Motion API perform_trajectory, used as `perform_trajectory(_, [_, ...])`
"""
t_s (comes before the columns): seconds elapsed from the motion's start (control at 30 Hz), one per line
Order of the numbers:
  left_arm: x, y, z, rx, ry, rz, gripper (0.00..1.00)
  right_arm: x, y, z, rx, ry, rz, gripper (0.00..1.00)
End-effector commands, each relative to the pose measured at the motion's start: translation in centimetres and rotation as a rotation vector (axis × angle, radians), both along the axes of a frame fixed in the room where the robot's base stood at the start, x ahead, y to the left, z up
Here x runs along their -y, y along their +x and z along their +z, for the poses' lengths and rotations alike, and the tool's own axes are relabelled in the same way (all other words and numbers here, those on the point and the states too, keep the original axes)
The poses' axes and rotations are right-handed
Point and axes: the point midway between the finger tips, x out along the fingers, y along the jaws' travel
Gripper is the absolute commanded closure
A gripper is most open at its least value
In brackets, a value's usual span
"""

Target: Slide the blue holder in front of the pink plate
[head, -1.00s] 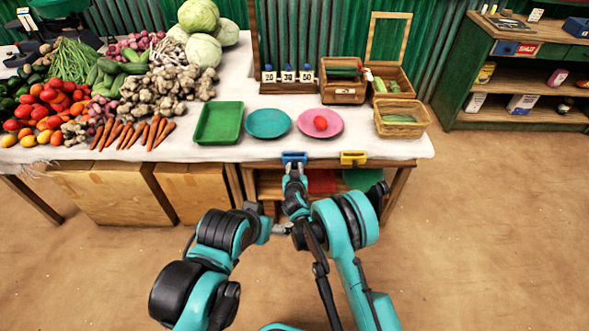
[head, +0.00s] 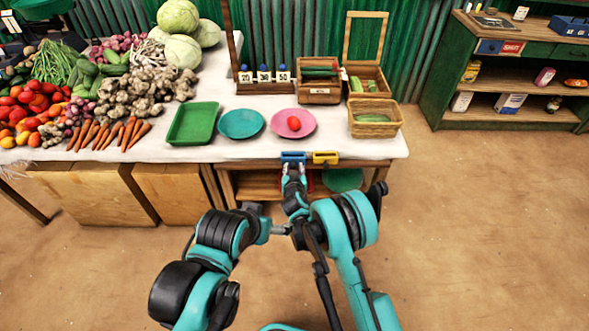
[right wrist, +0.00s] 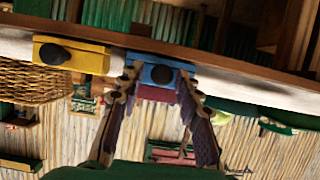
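The blue holder (head: 293,157) sits on the table's front edge, straight in front of the pink plate (head: 293,123), which carries a red tomato (head: 295,123). My right gripper (head: 293,169) is at the blue holder from the front. In the right wrist view, which is upside down, its fingers (right wrist: 160,84) lie at both sides of the blue holder (right wrist: 158,75) and appear closed on it. My left gripper (head: 280,230) is low, in front of the table and near my right arm; its fingers are too small to tell.
A yellow holder (head: 325,157) is on the same edge, just right of the blue one with a small gap. A teal plate (head: 240,124) and green tray (head: 193,124) are left of the pink plate. A wicker basket (head: 375,119) stands to the right.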

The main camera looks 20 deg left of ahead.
Motion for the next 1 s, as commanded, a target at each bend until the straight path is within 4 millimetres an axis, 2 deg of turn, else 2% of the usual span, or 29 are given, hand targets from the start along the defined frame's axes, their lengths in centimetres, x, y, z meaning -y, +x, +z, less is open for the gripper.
perform_trajectory(0.37, [0.0,0.0,0.0,0.0,0.0,0.0,0.15,0.1,-0.4,0.2,0.0,0.0,0.0,0.58])
perform_trajectory(0.47, [0.0,0.0,0.0,0.0,0.0,0.0,0.15,0.4,-1.6,0.7,0.0,0.0,0.001,0.58])
perform_trajectory(0.8, [0.0,0.0,0.0,0.0,0.0,0.0,0.15,2.3,-8.0,3.5,0.0,-0.001,0.001,0.58])
perform_trajectory(1.0, [0.0,0.0,0.0,0.0,0.0,0.0,0.15,2.9,-10.2,4.4,0.0,0.0,0.0,0.58])
